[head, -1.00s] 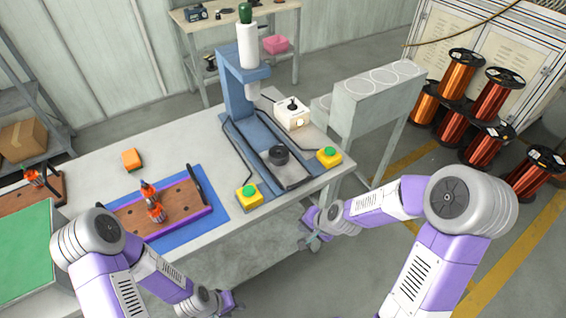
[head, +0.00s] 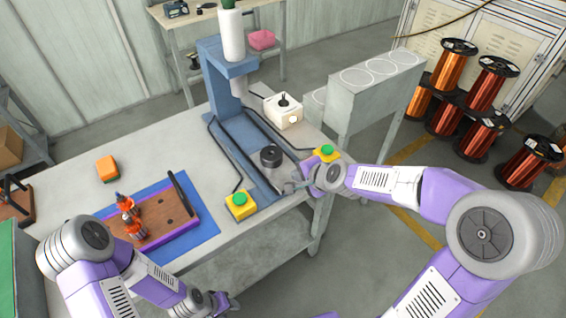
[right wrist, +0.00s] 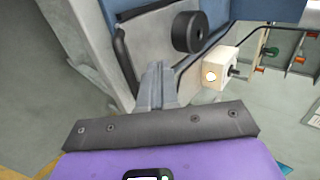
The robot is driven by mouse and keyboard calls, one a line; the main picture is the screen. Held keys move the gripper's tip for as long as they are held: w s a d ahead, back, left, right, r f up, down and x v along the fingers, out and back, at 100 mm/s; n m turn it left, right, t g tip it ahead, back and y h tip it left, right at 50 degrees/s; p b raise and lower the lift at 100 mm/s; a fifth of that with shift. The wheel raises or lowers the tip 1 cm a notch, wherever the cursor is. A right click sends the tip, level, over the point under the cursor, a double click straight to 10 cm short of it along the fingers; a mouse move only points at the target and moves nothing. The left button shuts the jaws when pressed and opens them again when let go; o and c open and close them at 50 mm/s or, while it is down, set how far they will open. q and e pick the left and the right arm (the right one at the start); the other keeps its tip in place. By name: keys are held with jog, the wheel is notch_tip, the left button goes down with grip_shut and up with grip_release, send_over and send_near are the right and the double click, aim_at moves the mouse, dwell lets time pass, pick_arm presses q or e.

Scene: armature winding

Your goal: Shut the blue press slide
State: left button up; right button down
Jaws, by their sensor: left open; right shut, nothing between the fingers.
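The blue press (head: 222,75) stands on the grey workbench. Its slide lies out towards the front edge and carries a black round fixture (head: 271,157). In the right wrist view the slide's grey plate (right wrist: 150,42) shows with the black fixture (right wrist: 189,32) on it and a dark bar (right wrist: 126,62) along its near edge. My right gripper (head: 291,186) is shut and empty at the front of the slide. In the right wrist view its fingertips (right wrist: 157,72) are close to the dark bar; I cannot tell if they touch. My left gripper (head: 222,302) is open, low in front of the bench.
Yellow boxes with green buttons (head: 240,205) (head: 327,153) flank the slide, the right one close to my right arm. A white switch box (head: 284,112) sits behind. A blue mat (head: 203,227) with a wooden tray (head: 170,233) lies left.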

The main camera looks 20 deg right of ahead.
aim_at(278, 165)
jog(key=x, duration=0.4)
jog(key=shift+w+a+f, duration=0.15)
jog(key=shift+w+f, duration=0.1)
jog(key=shift+f, duration=0.1)
jog(key=w, duration=0.1)
jog(key=w+a, duration=0.1)
jog(key=shift+w+r+p, duration=0.15)
jog(key=shift+w+p, duration=0.25)
jog(key=shift+w+a, duration=0.15)
jog(key=shift+w, duration=0.4)
pick_arm(q)
jog(key=shift+r, duration=0.5)
